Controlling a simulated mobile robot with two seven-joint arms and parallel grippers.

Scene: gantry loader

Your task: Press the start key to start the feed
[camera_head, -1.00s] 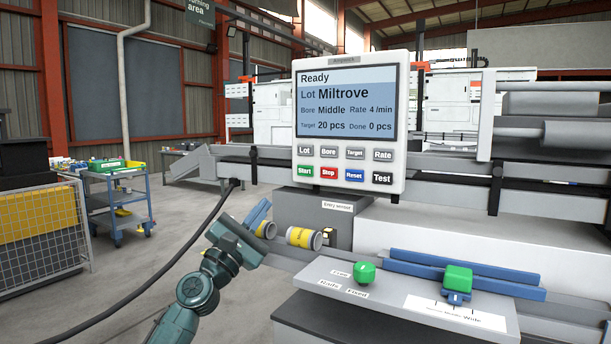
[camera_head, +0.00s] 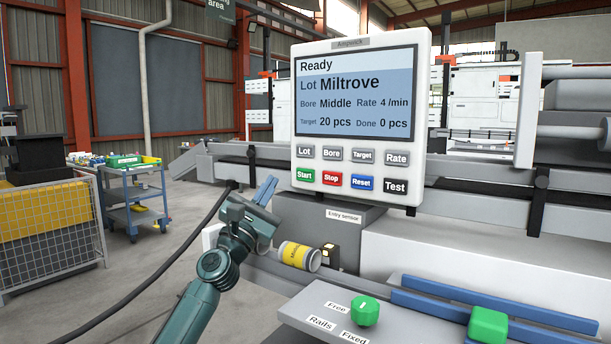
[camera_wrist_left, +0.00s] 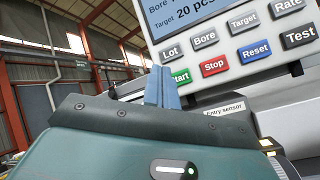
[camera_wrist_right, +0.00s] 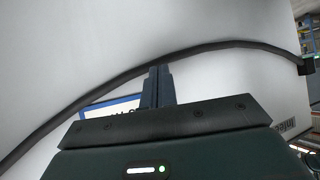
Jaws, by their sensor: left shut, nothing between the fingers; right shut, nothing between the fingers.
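The control panel (camera_head: 360,170) has a lit screen (camera_head: 355,95) reading Ready, Lot Miltrove, Target 20 pcs, Done 0 pcs. The green Start key (camera_head: 305,176) is at the left of the lower key row, beside the red Stop key (camera_head: 332,179). My left gripper (camera_head: 266,190) is shut and empty, a little left of and below the Start key. In the left wrist view the blue fingertips (camera_wrist_left: 161,85) stand just left of the Start key (camera_wrist_left: 180,77) and partly cover its left side. My right gripper (camera_wrist_right: 158,85) is shut and empty, seen only in its own wrist view.
A yellow-labelled can (camera_head: 297,255) lies on the rail under the panel, by the entry sensor (camera_head: 345,217). Green knobs (camera_head: 365,312) sit on the front plate. A black cable (camera_head: 160,285) hangs at the left. A blue cart (camera_head: 135,195) stands farther left.

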